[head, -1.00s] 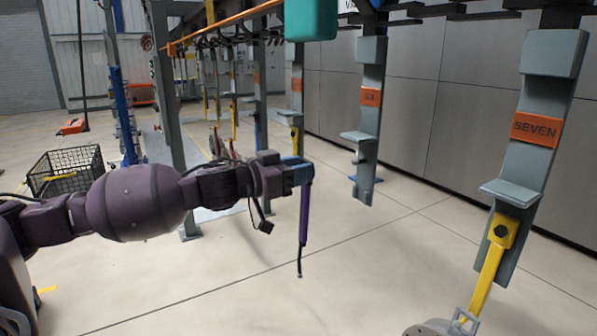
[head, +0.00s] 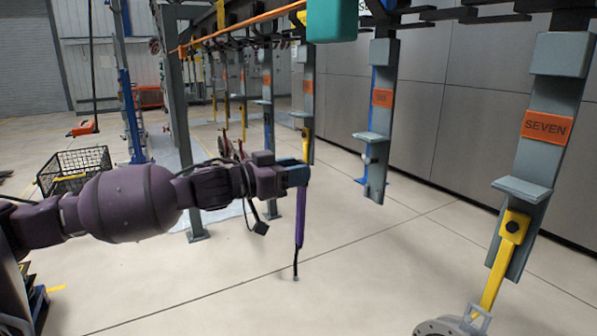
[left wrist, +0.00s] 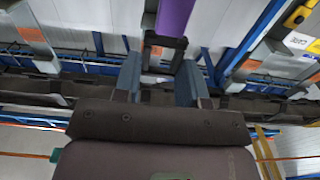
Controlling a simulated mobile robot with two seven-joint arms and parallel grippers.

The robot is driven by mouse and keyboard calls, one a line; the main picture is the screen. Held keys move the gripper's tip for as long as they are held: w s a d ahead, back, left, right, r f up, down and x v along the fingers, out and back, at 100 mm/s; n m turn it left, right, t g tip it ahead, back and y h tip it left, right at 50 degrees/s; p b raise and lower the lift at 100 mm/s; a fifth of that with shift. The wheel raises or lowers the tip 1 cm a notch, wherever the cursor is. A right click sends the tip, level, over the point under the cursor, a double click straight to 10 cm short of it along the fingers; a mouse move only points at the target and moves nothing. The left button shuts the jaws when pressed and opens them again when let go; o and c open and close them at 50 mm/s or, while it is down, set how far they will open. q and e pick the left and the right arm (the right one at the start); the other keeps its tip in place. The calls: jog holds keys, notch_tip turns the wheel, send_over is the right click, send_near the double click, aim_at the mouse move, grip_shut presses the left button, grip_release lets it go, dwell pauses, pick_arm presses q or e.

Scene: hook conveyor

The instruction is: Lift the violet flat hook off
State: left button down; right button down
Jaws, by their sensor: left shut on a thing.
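The violet flat hook (head: 301,217) hangs upright from my left gripper (head: 298,176), with its dark thin lower end just above the floor in the picture. My left gripper is shut on the hook's upper end, and the hook is clear of the hangers. In the left wrist view the violet shaft (left wrist: 175,18) runs out from between the blue fingers (left wrist: 160,75), its dark end between them. The nearest hanger (head: 378,120) to the right, with an orange label, carries no hook at its small ledge. My right gripper is not in view.
The hanger marked SEVEN (head: 546,127) at the right holds a yellow hook (head: 500,262) with a grey round part (head: 447,326) on it. A black wire basket (head: 82,172) stands at the left. Open floor lies below the hook.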

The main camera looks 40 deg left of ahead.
pick_arm(q)
jog(key=shift+p+v, duration=0.35)
jog(key=shift+v, duration=2.05)
jog(key=v, duration=0.7)
